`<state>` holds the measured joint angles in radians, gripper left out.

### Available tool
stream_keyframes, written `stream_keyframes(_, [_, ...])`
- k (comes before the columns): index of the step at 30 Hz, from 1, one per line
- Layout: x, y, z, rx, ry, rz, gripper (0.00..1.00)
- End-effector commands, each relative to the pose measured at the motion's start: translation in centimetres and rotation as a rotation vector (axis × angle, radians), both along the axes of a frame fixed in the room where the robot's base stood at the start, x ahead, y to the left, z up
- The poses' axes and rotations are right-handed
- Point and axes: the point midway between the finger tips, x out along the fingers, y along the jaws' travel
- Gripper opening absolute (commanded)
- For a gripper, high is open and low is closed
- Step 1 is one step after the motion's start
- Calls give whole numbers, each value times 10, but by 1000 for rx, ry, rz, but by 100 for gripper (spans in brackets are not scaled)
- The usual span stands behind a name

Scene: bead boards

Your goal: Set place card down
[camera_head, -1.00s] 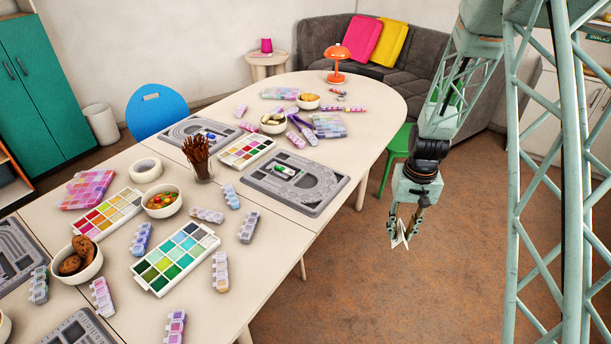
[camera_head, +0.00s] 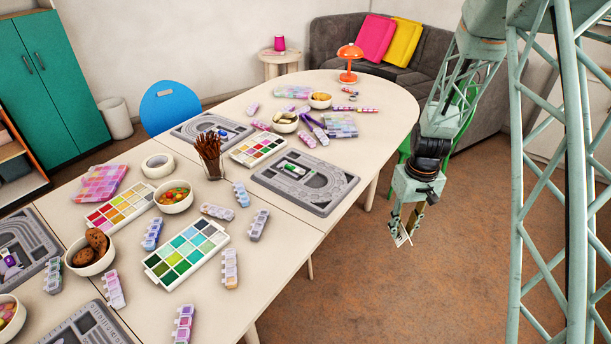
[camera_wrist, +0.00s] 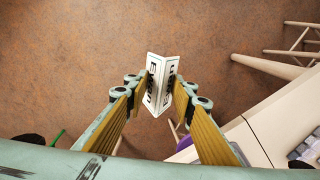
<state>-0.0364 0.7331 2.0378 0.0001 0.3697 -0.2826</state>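The place card (camera_wrist: 161,84) is a small white folded card with dark lettering. In the wrist view it sits between the two yellow-padded fingers of my gripper (camera_wrist: 160,98), which are closed on it. In the head view my gripper (camera_head: 404,226) hangs over the brown floor, right of the table (camera_head: 285,238), with the white card (camera_head: 402,238) at its fingertips. The card is in the air, apart from the table. The table edge shows at lower right in the wrist view.
A grey bead board (camera_head: 305,182) lies near the table's right edge. Paint-like bead palettes (camera_head: 187,252), snack bowls (camera_head: 173,196), a brush cup (camera_head: 210,165) and bead boxes crowd the table. A green chair (camera_head: 458,125) stands behind my arm. Bare tabletop shows along the right edge.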

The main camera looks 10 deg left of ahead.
Motion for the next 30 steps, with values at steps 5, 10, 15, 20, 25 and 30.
stream_keyframes(5, [9, 17, 3, 0, 0, 194, 19])
stream_keyframes(10, [16, 32, 4, 0, 2, 381, 19])
stream_keyframes(15, [24, 48, 6, -1, 0, 567, 19])
stream_keyframes(20, [30, 63, 7, -1, 0, 742, 19])
stream_keyframes(25, [36, 80, 8, 0, 1, 928, 19])
stream_keyframes(30, [43, 96, 10, -1, 0, 1113, 19])
